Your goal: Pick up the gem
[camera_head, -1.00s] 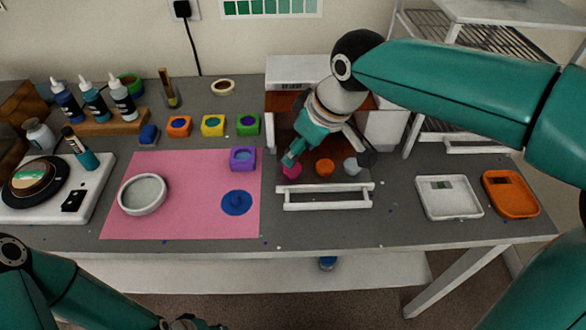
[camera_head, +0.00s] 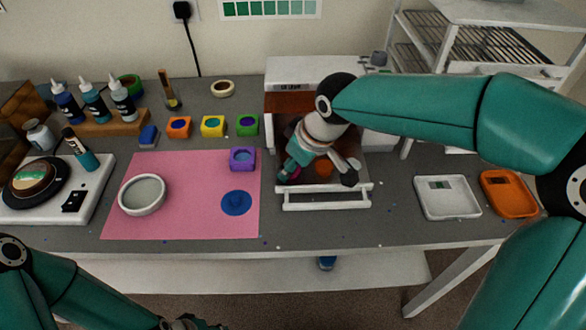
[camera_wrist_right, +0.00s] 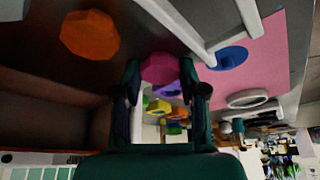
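Several faceted gems lie in an open drawer with a white front (camera_head: 328,202). A magenta gem (camera_wrist_right: 160,68) shows between the two fingertips of my right gripper (camera_wrist_right: 161,82) in the right wrist view. The fingers stand either side of it with narrow gaps, and I cannot tell if they touch it. In the head view this gripper (camera_head: 289,174) reaches down into the drawer's left side and mostly hides that gem. An orange gem (camera_head: 324,169) lies to its right, also in the wrist view (camera_wrist_right: 90,37). My left gripper (camera_head: 190,322) is only partly in view at the bottom edge.
A pink mat (camera_head: 190,222) with a white round dish (camera_head: 142,210) and a purple mold (camera_head: 243,159) lies left of the drawer. A white scale tray (camera_head: 447,197) and an orange tray (camera_head: 508,194) stand at right. Grey table top is free in front of these trays.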

